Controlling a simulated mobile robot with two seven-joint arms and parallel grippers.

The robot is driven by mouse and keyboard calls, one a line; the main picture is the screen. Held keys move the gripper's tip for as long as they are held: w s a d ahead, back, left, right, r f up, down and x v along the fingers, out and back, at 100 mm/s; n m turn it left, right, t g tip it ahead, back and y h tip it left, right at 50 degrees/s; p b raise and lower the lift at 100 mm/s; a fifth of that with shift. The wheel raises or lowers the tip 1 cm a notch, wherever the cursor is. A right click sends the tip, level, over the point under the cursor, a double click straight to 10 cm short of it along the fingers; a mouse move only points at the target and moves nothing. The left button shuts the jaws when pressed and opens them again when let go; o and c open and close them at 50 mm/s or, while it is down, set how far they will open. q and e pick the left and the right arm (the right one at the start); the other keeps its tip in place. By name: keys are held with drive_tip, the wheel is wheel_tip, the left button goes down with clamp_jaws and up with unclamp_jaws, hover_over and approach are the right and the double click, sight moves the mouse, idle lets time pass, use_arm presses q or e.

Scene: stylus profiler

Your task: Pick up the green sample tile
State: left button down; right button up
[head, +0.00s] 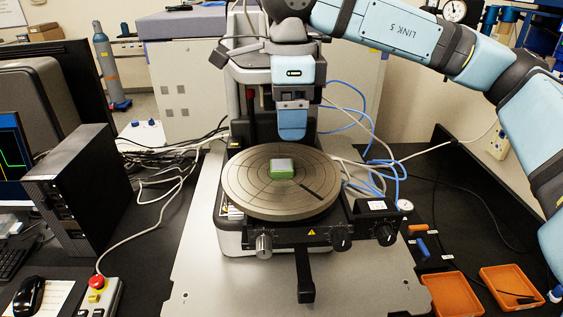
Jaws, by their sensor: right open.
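The green sample tile (283,168) is a small green block with a pale grey top. It lies near the middle of the round grey stage (245,190) of the profiler. My right gripper (292,134) comes in from the upper right and points down, with its light blue fingertips just above the tile in the picture. The fingers overlap in this view, so the gap between them is hidden. The gripper is open and apart from the tile, with nothing seen in it. My left gripper is not in view.
The profiler column stands behind the stage, partly hidden by my right gripper. Knobs (264,245) and a black lever (305,280) are at the stage's front. A dark computer box (75,190) stands left. Orange trays (455,294) lie front right. Blue and white cables run beside the stage.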

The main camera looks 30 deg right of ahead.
sight(288, 164)
wheel_tip(288, 164, down, 3)
drive_tip(key=shift+w+f, duration=0.1)
wheel_tip(288, 164, down, 5)
drive_tip(key=shift+r+p, duration=0.1)
drive_tip(key=shift+p, duration=1.1)
drive_tip(key=shift+d+f, duration=0.1)
drive_tip(key=shift+f, duration=0.15)
drive_tip(key=c, duration=1)
